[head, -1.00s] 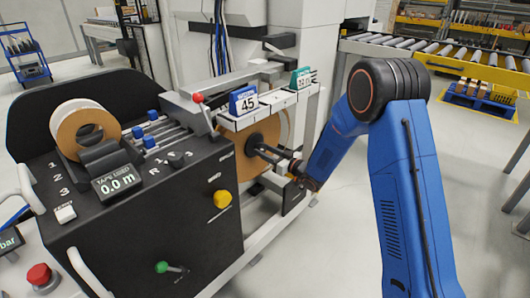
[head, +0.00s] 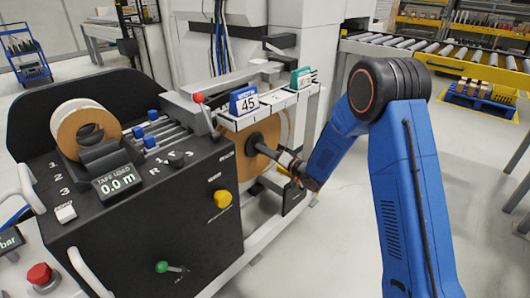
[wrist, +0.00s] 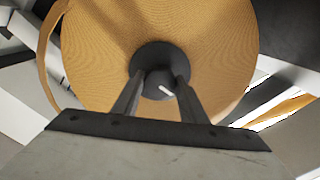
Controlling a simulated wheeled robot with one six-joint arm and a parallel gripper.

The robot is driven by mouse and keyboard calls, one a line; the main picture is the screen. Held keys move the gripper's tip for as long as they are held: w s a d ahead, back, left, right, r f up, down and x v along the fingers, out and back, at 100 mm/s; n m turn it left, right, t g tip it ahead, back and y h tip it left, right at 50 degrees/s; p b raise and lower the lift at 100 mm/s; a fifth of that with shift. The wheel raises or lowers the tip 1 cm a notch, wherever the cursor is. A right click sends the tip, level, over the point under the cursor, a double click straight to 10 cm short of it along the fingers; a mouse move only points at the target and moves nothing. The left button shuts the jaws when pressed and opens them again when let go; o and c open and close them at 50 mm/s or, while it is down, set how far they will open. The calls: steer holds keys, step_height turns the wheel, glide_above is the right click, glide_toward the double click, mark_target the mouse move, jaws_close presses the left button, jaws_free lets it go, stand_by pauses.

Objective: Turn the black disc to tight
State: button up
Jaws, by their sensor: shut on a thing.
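The black disc (wrist: 160,55) sits at the centre of a large tan roll of edge tape (wrist: 90,60) in the wrist view. A black knob with a white mark (wrist: 166,90) stands out from its middle. My gripper (wrist: 158,82) has one finger on each side of the knob and is shut on it. In the head view the disc (head: 255,144) shows on the face of the roll (head: 284,130), partly covered by my gripper (head: 268,151), which reaches in from the right. The lettering for tight is not readable.
The floor at right is open.

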steer(key=shift+m, duration=0.8)
steer(key=o, duration=1.1)
steer(key=shift+c, duration=0.2)
steer(key=shift+d, duration=0.1)
steer(key=v, duration=1.7)
steer(key=shift+s, duration=0.2)
steer(key=shift+d, duration=0.1)
